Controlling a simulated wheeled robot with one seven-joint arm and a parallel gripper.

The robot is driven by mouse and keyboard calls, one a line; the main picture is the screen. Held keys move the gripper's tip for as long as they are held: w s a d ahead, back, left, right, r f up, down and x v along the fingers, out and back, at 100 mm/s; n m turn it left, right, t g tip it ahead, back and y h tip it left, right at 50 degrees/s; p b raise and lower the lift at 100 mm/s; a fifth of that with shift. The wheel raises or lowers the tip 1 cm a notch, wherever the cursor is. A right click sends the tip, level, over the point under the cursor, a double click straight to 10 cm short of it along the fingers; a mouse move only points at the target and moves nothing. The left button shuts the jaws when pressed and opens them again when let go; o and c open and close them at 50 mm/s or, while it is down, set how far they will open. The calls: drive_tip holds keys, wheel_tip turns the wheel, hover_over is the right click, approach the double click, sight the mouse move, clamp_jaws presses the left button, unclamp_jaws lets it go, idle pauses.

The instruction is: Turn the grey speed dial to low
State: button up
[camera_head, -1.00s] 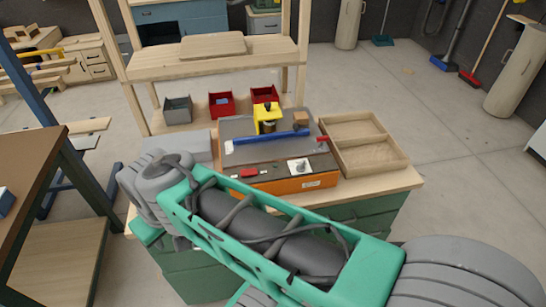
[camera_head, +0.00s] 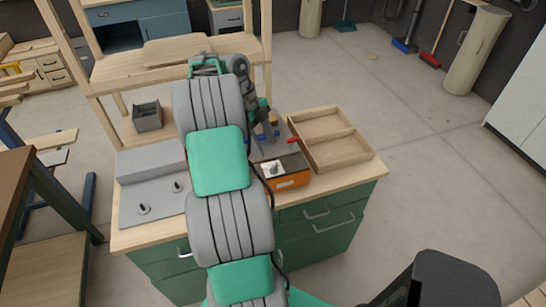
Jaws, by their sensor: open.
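The orange machine (camera_head: 293,180) sits on the workbench, partly hidden behind my arm. On its dark top, a white plate carries a small grey dial (camera_head: 274,169); its pointer setting is too small to read. My gripper (camera_head: 268,140) points down above the back part of the machine, behind the dial and apart from it. Its fingers look spread and hold nothing that I can see. My arm hides the machine's left part.
A wooden tray (camera_head: 366,158) with two compartments lies right of the machine. A grey plate with two dark pegs (camera_head: 130,217) lies at the left. A grey bin (camera_head: 147,117) stands on the shelf behind.

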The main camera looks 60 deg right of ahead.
sight(274, 165)
drive_tip(key=b+x, duration=0.2)
drive_tip(key=x, duration=0.5)
drive_tip(key=shift+s+f, duration=0.15)
drive_tip(key=shift+f, duration=0.2)
clamp_jaws()
